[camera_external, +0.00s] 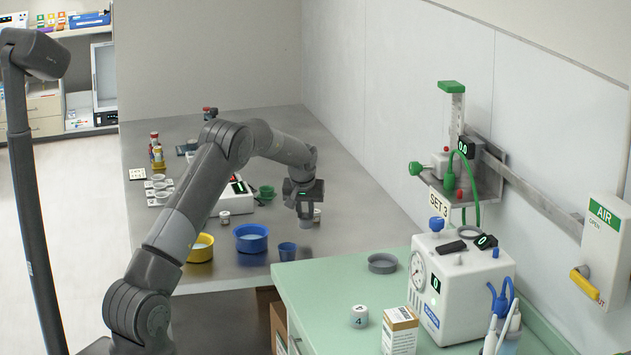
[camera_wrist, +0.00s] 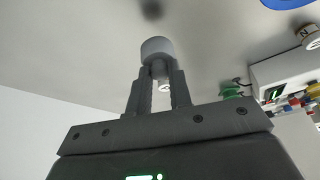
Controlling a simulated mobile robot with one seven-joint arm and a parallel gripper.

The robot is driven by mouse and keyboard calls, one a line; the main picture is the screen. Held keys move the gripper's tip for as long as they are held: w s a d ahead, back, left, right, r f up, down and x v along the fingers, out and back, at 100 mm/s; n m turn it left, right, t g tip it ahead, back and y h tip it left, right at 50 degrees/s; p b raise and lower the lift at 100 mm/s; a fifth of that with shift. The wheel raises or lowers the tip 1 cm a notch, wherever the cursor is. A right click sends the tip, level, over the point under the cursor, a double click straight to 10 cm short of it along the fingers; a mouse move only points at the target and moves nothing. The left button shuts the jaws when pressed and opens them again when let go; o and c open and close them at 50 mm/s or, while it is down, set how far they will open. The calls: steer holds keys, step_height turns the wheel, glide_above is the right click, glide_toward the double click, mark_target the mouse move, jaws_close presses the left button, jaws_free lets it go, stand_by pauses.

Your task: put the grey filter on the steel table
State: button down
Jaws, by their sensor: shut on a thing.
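My gripper (camera_external: 304,206) is over the far grey steel table (camera_external: 335,185), near its right side, pointing down. In the wrist view my gripper (camera_wrist: 158,90) is shut on a grey cylinder, the grey filter (camera_wrist: 157,47), which sticks out beyond the fingertips. A dark shadow lies on the table ahead of the filter, apart from it, so the filter seems held above the surface. In the external view the filter shows only as a small grey shape under the fingers.
The green counter (camera_external: 325,290) holds a white machine (camera_external: 455,290). Bare steel lies behind my gripper.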

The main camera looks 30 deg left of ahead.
mark_target(305, 220)
steer(key=shift+f, duration=1.75)
steer(key=shift+f, duration=0.15)
steer(key=c, duration=1.3)
jaws_free()
steer(key=s+d+r+m, duration=0.1)
steer(key=s+r, duration=0.7)
steer(key=r, duration=0.3)
steer(key=s+d+r, duration=0.1)
steer(key=s+r, duration=0.7)
steer(key=r, duration=0.3)
steer(key=s+d+r+m+t+h, duration=0.1)
steer(key=s+r, duration=0.2)
steer(key=s, duration=1)
steer(key=s+d+r+m+h, duration=0.1)
steer(key=s+r, duration=0.3)
steer(key=s, duration=0.8)
steer(key=s+f, duration=0.2)
steer(key=s, duration=0.4)
steer(key=s+d+f+m, duration=0.1)
steer(key=s+f, duration=0.1)
steer(key=s, duration=0.5)
steer(key=shift+f+m, duration=0.3)
